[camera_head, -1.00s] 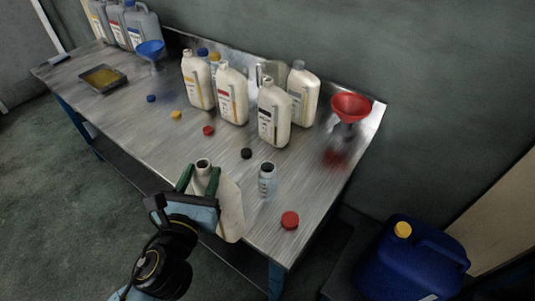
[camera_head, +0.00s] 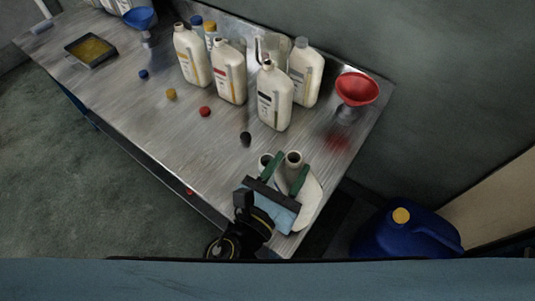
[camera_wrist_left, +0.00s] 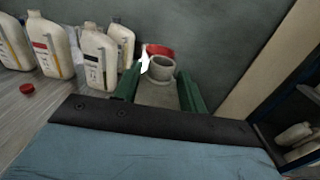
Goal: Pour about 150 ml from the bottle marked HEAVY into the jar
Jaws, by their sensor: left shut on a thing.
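My left gripper (camera_head: 287,176) is shut on a cream bottle (camera_head: 309,200) with an open neck, near the table's right front corner. The bottle's mouth also shows between the green fingers in the left wrist view (camera_wrist_left: 162,68). The label on the held bottle is hidden, so I cannot read whether it says HEAVY. My right gripper is not in view.
Several cream bottles (camera_head: 275,98) stand along the back of the table (camera_head: 150,110). A red funnel (camera_head: 357,90) is at the back right, a blue funnel (camera_head: 140,19) at the left. Loose caps, one black (camera_head: 246,138), lie mid-table. A blue canister (camera_head: 408,235) stands right of the table.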

